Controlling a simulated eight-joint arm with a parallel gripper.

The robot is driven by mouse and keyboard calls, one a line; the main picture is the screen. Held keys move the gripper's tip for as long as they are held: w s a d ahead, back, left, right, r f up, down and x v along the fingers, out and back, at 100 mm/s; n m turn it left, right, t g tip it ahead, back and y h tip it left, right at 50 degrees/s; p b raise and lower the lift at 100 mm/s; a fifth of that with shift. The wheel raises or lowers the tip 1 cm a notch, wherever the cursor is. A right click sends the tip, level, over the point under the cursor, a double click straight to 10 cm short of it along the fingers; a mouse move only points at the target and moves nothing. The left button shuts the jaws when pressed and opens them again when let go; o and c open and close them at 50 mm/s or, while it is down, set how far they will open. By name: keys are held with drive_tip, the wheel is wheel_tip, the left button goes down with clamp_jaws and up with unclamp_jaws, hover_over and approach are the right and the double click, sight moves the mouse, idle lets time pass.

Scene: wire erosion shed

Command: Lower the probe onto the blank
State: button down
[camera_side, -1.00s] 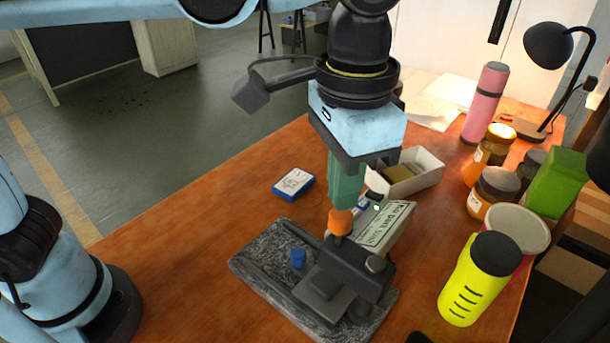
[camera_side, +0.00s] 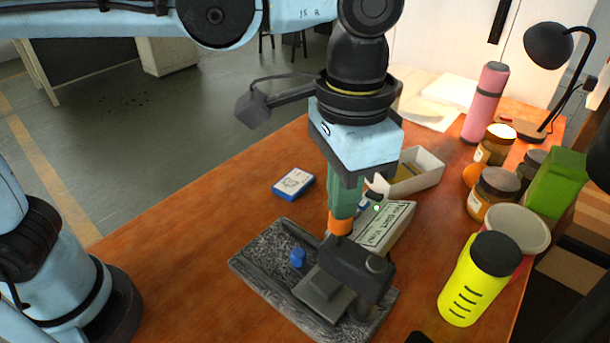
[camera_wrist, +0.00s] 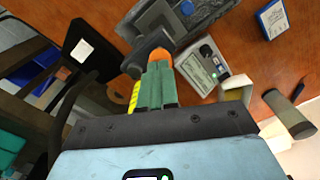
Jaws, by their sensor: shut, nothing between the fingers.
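The gauge stand has a black head (camera_side: 350,268) over a mottled dark base plate (camera_side: 262,262). An orange cap (camera_side: 340,224) stands upright on the head; it also shows in the wrist view (camera_wrist: 160,57). The probe tip under the head is hidden. A flat grey block (camera_side: 322,284), seemingly the blank or its rest, lies below the head; I cannot tell whether the probe touches it. My gripper (camera_side: 341,212) has green fingers, shut and empty, pointing down with their tips at the top of the orange cap, seemingly touching it.
A readout box (camera_side: 388,226) stands just behind the head. A small blue knob (camera_side: 297,257) is on the base plate. A white tray (camera_side: 425,170), a blue-and-white box (camera_side: 294,184) and a yellow bottle (camera_side: 467,285) stand around. The table's left part is clear.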

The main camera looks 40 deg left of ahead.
drive_tip(key=shift+f, duration=0.4)
drive_tip(key=shift+r, duration=3.55)
drive_tip(key=a+f+n+t, duration=0.3)
drive_tip(key=a+f, duration=0.3)
drive_tip(key=a, duration=0.7)
drive_tip(key=a+f+n+t, duration=0.3)
drive_tip(key=a+f, duration=0.4)
drive_tip(key=a, duration=0.6)
drive_tip(key=shift+w+t, duration=0.45)
drive_tip(key=shift+t, duration=0.15)
